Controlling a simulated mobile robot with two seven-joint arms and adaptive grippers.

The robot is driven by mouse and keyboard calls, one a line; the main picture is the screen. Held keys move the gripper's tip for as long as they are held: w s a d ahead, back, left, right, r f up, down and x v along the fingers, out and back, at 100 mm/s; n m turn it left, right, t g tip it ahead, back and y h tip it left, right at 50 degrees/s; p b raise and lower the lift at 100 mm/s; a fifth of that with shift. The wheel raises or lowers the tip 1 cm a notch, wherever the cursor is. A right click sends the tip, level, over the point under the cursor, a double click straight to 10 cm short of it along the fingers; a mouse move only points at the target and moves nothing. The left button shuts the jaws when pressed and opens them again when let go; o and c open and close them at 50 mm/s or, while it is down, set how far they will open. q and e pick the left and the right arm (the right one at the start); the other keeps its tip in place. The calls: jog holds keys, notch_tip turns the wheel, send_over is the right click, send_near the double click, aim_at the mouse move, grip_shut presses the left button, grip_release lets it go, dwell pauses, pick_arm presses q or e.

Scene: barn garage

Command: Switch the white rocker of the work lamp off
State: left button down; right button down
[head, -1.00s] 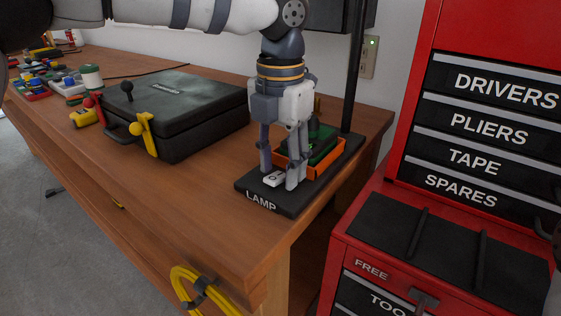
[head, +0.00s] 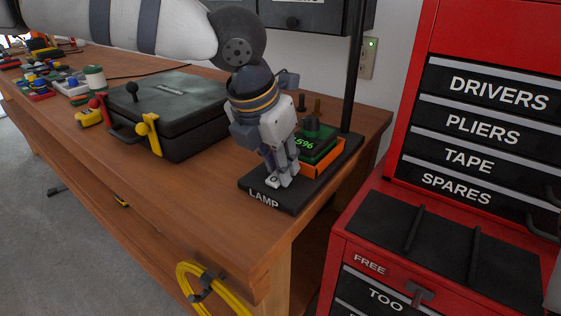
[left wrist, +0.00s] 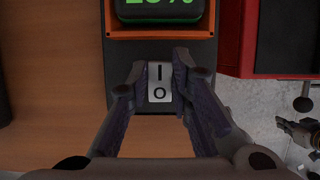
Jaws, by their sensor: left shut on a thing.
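The work lamp's black base (head: 254,190), marked LAMP, lies near the bench's front corner. Its white rocker (head: 272,181) is at the front of the base. In the left wrist view the rocker (left wrist: 160,92) shows an I above an O. My left gripper (head: 280,180) points down over it. I cannot tell which end of the rocker is pressed in.
An orange holder (head: 325,171) with a green-lit display sits behind the rocker, near the lamp's black post (head: 355,75). A black case (head: 195,140) lies to the left. A red tool chest (head: 345,235) stands at the right. Yellow cable (head: 190,285) hangs at the bench front.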

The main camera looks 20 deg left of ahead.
pick_arm(q)
jog(key=shift+t, duration=0.3)
jog(key=c, duration=1.4)
grip_release()
jog(key=shift+c, duration=0.2)
jog(key=v, duration=1.2)
jog(key=shift+a, duration=0.2)
jog(key=shift+s, duration=0.1)
